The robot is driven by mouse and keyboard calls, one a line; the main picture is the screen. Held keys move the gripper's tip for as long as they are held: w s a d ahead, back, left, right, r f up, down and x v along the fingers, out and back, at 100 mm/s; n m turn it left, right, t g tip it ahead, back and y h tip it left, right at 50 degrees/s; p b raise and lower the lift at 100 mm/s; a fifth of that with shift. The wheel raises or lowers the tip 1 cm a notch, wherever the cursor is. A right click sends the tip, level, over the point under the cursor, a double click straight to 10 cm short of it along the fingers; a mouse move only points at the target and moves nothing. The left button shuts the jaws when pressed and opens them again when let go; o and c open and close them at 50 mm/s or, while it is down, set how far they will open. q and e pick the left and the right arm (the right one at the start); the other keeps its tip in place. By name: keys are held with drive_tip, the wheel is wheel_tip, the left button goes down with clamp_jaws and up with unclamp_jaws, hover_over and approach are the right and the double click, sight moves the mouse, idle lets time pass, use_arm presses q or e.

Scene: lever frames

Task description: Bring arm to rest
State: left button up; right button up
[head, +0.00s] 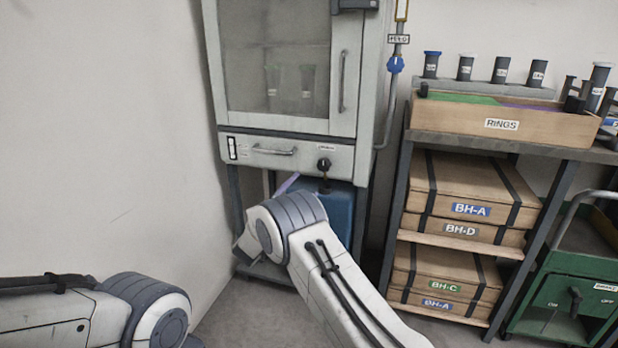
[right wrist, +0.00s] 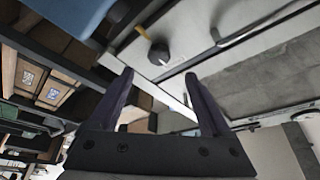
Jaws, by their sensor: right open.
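My right arm reaches in from the bottom right of the head view, its elbow in front of the cabinet's lower part. A purple finger of my right gripper (head: 288,183) shows just behind the elbow, below the cabinet's drawer panel; the rest is hidden. In the right wrist view my right gripper (right wrist: 160,88) is open, with nothing between its two fingers. The cabinet's black knob (head: 324,164) also shows in the right wrist view (right wrist: 158,54), beyond the fingertips and apart from them. My left arm lies at the bottom left; its gripper is out of view.
The grey cabinet (head: 347,115) has its glass door shut. A blue container (head: 341,215) stands beneath it. To the right, a shelf rack (head: 560,153) bears a RINGS box (head: 470,120) and labelled cartons. A green cart (head: 555,300) stands at far right. The left wall is bare.

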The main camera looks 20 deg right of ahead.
drive_tip(key=shift+s+a+f, duration=0.1)
drive_tip(key=shift+s+a, duration=0.05)
